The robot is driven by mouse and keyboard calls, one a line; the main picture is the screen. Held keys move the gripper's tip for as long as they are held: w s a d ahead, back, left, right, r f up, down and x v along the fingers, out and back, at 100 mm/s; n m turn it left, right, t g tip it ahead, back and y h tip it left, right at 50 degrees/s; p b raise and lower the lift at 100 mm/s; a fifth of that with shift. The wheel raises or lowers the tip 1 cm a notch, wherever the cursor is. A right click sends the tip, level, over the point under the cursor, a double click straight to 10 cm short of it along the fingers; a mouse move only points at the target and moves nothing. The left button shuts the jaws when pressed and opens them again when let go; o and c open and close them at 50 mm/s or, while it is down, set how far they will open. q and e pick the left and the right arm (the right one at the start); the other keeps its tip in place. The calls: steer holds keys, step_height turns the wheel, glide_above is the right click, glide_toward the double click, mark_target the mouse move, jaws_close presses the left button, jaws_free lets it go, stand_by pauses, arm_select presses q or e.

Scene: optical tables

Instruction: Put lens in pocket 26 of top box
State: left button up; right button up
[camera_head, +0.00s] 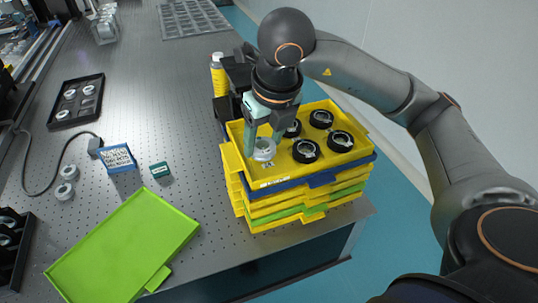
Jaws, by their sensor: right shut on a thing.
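My right gripper (262,139) points down over the left part of the top box (323,176). It is shut on a lens (264,151), a light ring-shaped piece at the box's left side. I cannot tell whether the lens touches the box floor. The top box is a yellow tray on a stack of yellow, blue and green boxes. Several black-rimmed round lenses sit in it, such as one at the front (306,151) and one at the right (340,141). Pocket numbers are not readable. My left gripper is not in view.
A green tray (125,245) lies on the perforated table left of the stack. Loose silver rings (65,191), a blue box (117,158) and a black tray (76,101) are farther left. A yellow bottle (218,76) stands behind the stack.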

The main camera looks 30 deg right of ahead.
mark_target(269, 166)
steer(key=shift+w+d+f, duration=0.25)
steer(key=shift+d+f, duration=0.2)
steer(key=shift+f, duration=0.1)
steer(key=shift+w+d+f, duration=0.2)
steer(key=shift+d+f, duration=0.2)
steer(key=shift+f, duration=0.1)
steer(key=x, duration=0.3)
steer(key=shift+s+d+f, duration=0.15)
steer(key=shift+s, duration=0.15)
steer(key=shift+f, duration=0.15)
steer(key=shift+f, duration=0.2)
steer(key=o, duration=1.1)
steer(key=shift+r, duration=0.15)
